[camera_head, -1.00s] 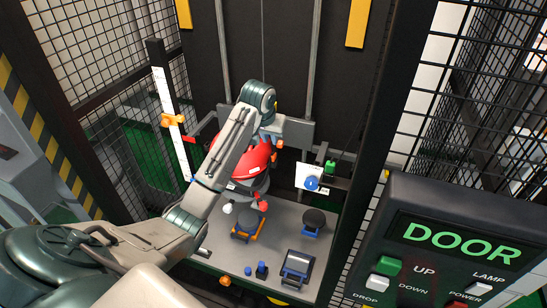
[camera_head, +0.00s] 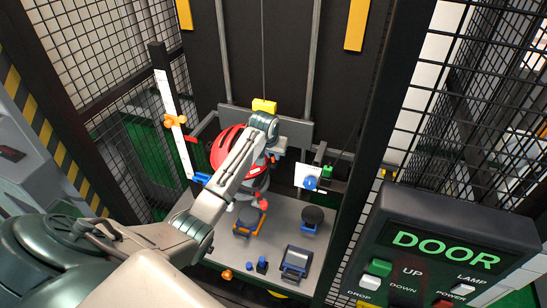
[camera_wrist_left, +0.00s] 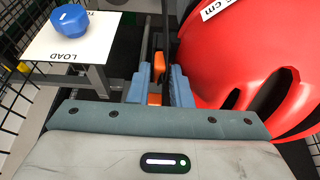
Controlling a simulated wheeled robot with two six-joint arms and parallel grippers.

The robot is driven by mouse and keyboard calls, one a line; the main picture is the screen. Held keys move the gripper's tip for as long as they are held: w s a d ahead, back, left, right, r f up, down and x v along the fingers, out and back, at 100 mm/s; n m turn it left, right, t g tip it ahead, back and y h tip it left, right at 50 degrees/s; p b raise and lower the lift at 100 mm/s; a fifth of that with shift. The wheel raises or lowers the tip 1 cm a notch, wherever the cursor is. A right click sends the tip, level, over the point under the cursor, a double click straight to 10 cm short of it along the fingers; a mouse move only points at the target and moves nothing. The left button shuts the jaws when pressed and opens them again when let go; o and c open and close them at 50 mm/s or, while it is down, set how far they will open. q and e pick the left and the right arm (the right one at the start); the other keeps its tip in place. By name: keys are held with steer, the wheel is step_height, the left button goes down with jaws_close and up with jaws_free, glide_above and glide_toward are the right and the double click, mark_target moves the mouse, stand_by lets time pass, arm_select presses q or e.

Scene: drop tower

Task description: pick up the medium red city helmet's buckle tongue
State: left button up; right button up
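The red helmet (camera_head: 226,148) sits in the drop tower, partly covered by my left arm. In the left wrist view its red shell (camera_wrist_left: 255,55) with dark vents fills the right side, close beside my left gripper (camera_wrist_left: 160,86). I cannot make out the buckle tongue in either view. My right gripper is out of view.
A white LOAD plate (camera_wrist_left: 60,40) with a blue knob (camera_wrist_left: 70,20) stands left of my gripper in the wrist view. A grey base plate (camera_head: 225,256) holds dark round pieces below. Mesh cage walls and the DOOR control box (camera_head: 445,245) bound the space.

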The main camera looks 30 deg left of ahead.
arm_select(q)
steer(key=shift+c, duration=0.2)
jaws_close()
